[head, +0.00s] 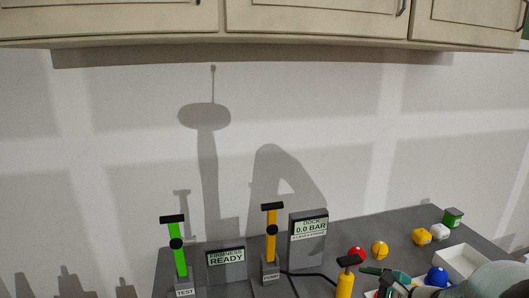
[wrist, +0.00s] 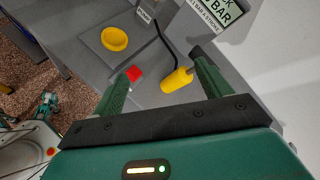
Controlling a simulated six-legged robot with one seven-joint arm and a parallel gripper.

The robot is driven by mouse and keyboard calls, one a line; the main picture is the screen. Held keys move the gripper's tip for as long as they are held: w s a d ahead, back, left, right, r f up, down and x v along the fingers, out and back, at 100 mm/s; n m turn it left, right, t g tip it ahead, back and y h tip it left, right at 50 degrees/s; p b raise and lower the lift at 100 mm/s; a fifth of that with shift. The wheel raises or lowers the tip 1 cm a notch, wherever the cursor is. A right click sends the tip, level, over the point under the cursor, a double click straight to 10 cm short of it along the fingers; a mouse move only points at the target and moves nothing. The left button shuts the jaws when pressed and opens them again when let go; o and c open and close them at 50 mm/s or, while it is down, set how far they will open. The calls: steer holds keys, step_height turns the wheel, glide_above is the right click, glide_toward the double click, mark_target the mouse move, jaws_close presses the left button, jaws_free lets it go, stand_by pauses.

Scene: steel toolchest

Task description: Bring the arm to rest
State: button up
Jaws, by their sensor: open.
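My gripper (wrist: 162,68) is open in the wrist view, with two green fingers spread apart. A yellow cylinder (wrist: 177,80) with a black end lies in view between the fingers, nearer the right one; I see no contact. In the head view, part of my arm fills the lower right corner, low over the bench. The yellow cylinder (head: 344,285) with its black T-handle stands just left of it there.
The grey bench (head: 330,255) holds a green test lever (head: 180,262), a yellow pump lever (head: 271,238), a "READY" display (head: 226,262) and a "0.0 BAR" dock (head: 308,240). Coloured pieces and a white tray (head: 487,265) are at right. Cabinets (head: 310,20) overhang above.

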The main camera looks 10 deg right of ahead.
steer(key=s+a+r+n+g, duration=0.2)
steer(key=s+a+n+g, duration=0.15)
steer(key=a+n, duration=0.3)
steer(key=s+a+r+n+g, duration=0.2)
steer(key=s+a+n, duration=0.2)
steer(key=a+n, duration=0.3)
steer(key=s+a+r+n+h, duration=0.3)
steer(key=s+r+n+h, duration=0.1)
steer(key=n, duration=0.4)
steer(key=s+r, duration=0.1)
steer(key=s, duration=0.1)
steer(key=shift+s+h, duration=0.35)
steer(key=shift+h, duration=0.05)
